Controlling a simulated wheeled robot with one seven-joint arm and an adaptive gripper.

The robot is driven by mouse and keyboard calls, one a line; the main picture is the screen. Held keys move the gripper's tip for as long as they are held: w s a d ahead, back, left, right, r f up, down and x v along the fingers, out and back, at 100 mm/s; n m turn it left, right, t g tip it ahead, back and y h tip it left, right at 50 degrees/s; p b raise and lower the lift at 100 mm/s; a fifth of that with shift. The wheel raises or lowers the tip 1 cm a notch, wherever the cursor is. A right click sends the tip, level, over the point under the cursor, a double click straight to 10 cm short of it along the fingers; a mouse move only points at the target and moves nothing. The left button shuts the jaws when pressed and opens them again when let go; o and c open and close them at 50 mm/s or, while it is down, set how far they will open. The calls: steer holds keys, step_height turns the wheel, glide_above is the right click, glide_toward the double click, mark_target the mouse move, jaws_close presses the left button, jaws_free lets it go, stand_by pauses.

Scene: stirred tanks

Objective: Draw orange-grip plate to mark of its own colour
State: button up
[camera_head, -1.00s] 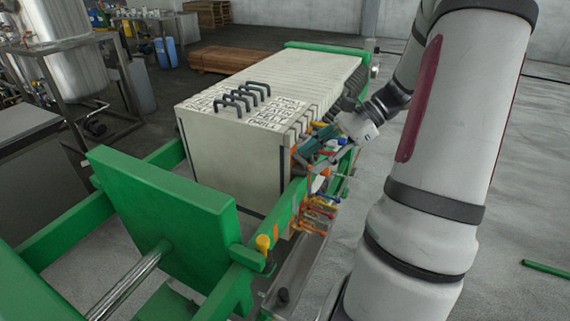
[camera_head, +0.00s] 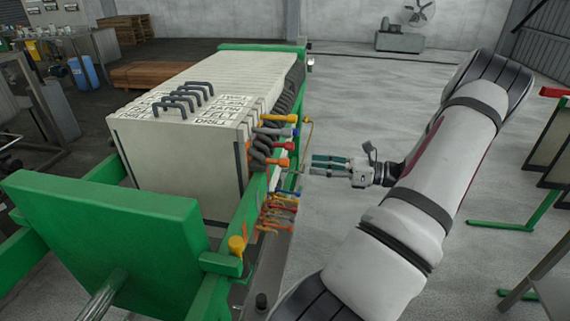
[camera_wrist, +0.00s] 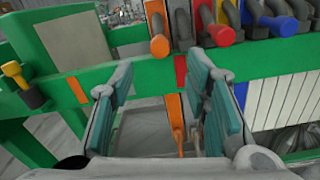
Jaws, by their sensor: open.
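The orange grip (camera_wrist: 160,46) sticks out above the green rail (camera_wrist: 130,84), near the top centre in the wrist view; in the head view it is the lowest of the upper grips (camera_head: 277,162). Its plate is in the pale plate stack (camera_head: 185,150). An orange mark (camera_wrist: 77,91) is on the rail, left of this grip. My gripper (camera_wrist: 160,72) is open and empty, its two green-padded fingers either side of the picture's middle, with the orange grip beyond them. In the head view my gripper (camera_head: 312,164) is right of the grips, apart from them.
Red (camera_wrist: 218,36), blue (camera_wrist: 282,26) and yellow grips stand right of the orange one. A red mark (camera_wrist: 180,72) is on the rail. Coloured levers (camera_head: 280,208) hang below the rail. A yellow knob (camera_head: 237,245) is at the near end.

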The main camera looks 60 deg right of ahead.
mark_target(286, 163)
steer(key=x, duration=0.9)
steer(key=shift+w+a, duration=0.2)
steer(key=shift+w, duration=0.15)
jaws_close()
